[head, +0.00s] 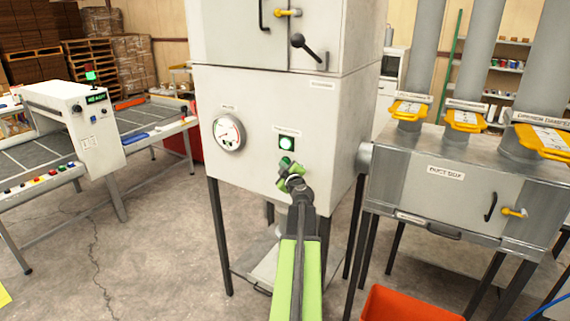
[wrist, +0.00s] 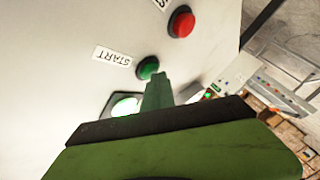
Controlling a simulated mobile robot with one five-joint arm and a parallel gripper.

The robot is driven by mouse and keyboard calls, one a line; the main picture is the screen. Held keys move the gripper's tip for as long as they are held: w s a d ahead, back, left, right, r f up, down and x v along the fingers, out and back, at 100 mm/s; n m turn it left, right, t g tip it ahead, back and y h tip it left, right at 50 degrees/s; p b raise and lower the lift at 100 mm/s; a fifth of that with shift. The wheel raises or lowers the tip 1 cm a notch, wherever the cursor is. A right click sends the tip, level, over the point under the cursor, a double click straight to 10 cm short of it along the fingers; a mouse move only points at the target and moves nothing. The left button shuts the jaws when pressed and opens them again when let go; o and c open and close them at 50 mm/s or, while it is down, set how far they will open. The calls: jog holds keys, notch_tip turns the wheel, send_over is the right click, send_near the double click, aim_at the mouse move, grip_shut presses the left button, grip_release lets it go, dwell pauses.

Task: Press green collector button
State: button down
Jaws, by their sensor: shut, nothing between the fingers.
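The green collector button (wrist: 148,68) is a round dark green cap on the white cabinet panel (head: 250,95), beside a START label (wrist: 112,57) in the wrist view. My gripper (wrist: 158,78) is shut and empty, its narrow green tip right by the button's edge and overlapping it slightly. I cannot tell whether they touch. In the head view my gripper (head: 288,172) is in front of the panel, just below a lit green lamp (head: 286,143), and hides much of the button area. The lamp also glows in the wrist view (wrist: 125,105).
A red button (wrist: 181,22) is on the same panel near the green one. A round gauge (head: 228,132) is left of the lamp. The duct box (head: 440,175) stands at right, an orange bin (head: 410,304) below it. A conveyor machine (head: 90,125) is at left.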

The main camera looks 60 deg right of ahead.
jog(key=shift+a, duration=0.9)
jog(key=a, duration=0.5)
dwell(0.7)
